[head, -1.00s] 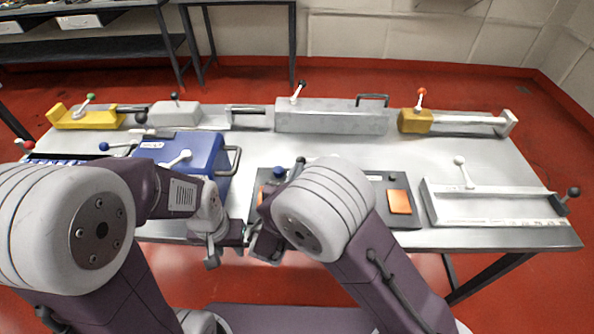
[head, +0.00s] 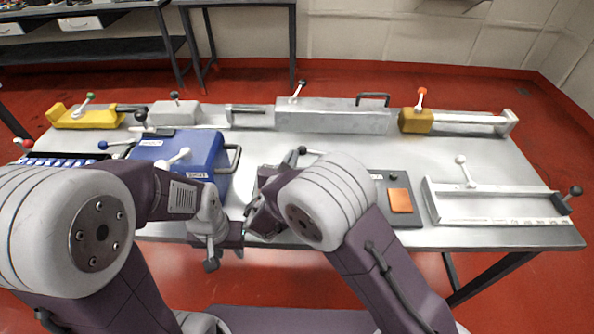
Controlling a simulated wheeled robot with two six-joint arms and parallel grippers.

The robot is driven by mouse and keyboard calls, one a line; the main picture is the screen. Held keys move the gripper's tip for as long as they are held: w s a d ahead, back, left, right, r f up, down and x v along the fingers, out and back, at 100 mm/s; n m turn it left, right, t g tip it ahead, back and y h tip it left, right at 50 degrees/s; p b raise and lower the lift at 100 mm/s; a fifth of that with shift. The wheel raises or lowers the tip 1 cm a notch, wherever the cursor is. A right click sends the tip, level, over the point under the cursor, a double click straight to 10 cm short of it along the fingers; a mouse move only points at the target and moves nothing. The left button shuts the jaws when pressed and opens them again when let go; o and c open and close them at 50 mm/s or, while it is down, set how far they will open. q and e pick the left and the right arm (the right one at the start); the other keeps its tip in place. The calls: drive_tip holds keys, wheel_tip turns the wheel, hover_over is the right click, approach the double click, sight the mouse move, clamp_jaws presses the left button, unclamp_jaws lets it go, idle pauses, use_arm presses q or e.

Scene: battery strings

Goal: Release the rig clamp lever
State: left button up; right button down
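Several lever fixtures stand on the steel table; which one is the rig clamp I cannot tell. A dark plate (head: 378,183) with an orange pad (head: 400,201) lies behind my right arm; a dark-knobbed lever (head: 302,151) shows at its back. My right gripper (head: 258,218) is over the plate's left side and hides it; contact is not visible. My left gripper (head: 222,250) hangs at the table's front edge, left of the right one, in front of the blue box (head: 180,150) with its white lever (head: 174,160). Finger openings are unclear on both.
A yellow fixture (head: 88,119), a long grey box (head: 330,115) and a mustard block (head: 415,121) line the back. A pale tray (head: 490,207) with a white-knobbed lever (head: 462,165) is at right. Bare tabletop lies between the rows.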

drive_tip(key=shift+w+r, duration=0.35)
drive_tip(key=shift+r, duration=0.2)
drive_tip(key=shift+s, duration=0.1)
drive_tip(key=v, duration=0.8)
drive_tip(key=shift+s+a+f, duration=0.2)
drive_tip(key=shift+s+f, duration=0.05)
drive_tip(key=shift+s, duration=0.2)
drive_tip(key=shift+s+f, duration=0.1)
drive_tip(key=shift+s, duration=0.05)
drive_tip(key=shift+s, duration=0.1)
drive_tip(key=shift+f, duration=0.1)
